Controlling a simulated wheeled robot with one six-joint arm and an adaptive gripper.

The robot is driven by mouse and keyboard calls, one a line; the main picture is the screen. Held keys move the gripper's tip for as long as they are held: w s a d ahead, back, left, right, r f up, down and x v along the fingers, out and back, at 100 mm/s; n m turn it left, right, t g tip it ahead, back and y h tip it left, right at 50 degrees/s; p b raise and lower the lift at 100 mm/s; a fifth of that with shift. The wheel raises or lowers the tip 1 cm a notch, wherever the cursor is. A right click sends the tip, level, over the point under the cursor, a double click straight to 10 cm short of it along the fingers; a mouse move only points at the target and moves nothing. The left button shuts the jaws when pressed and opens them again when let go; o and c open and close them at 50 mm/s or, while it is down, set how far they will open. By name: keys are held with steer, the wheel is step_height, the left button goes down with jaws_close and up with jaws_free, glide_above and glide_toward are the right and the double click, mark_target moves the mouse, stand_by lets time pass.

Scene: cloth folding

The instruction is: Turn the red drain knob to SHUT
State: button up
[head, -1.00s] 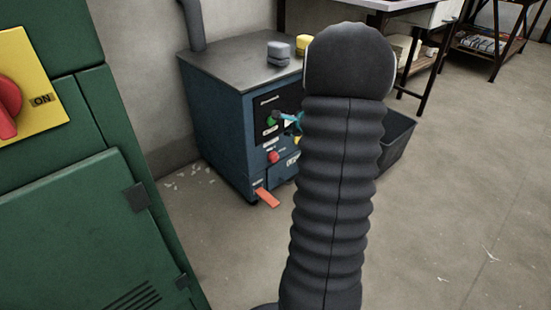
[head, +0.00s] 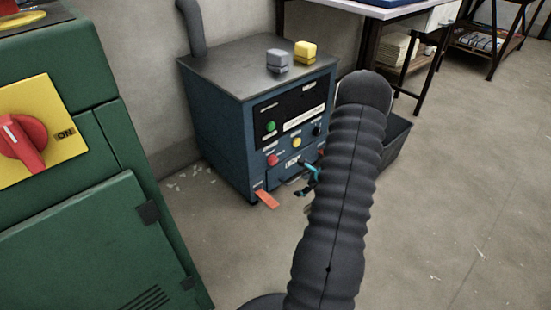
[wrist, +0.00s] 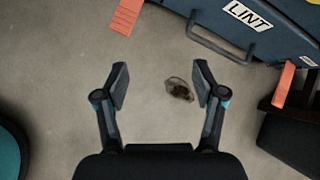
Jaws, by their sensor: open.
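A small round red knob (head: 272,160) is on the front of a blue machine (head: 222,135), low on its left side. Its label is too small to read, and I cannot tell its setting. My gripper (head: 310,173) is partly hidden by my arm, low in front of the machine and right of the red knob. In the wrist view my gripper (wrist: 161,82) is open and empty, its two fingers wide apart over the floor. The red knob is not in the wrist view. A bar handle by a LINT label (wrist: 222,45) shows there, ahead of the fingers.
A green cabinet (head: 80,230) with a large red switch (head: 22,145) marked ON stands at left. Orange tabs (wrist: 126,16) jut from the machine's base. A dark clump (wrist: 179,90) lies on the floor. A dark bin (head: 396,140) stands right of the machine.

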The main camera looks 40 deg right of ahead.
steer(key=s+a+f+m+t+y+p, duration=0.1)
steer(key=a+f+m+t+y+p, duration=0.15)
steer(key=f, duration=0.25)
steer(key=m+t+h, duration=0.3)
steer(key=t, duration=0.5)
glide_toward(275, 162)
steer(key=w, duration=0.9)
steer(key=shift+w+a+p, duration=0.3)
steer(key=shift+a, duration=0.05)
steer(key=shift+r, duration=0.1)
steer(key=c, duration=1.1)
steer(key=shift+c, duration=0.2)
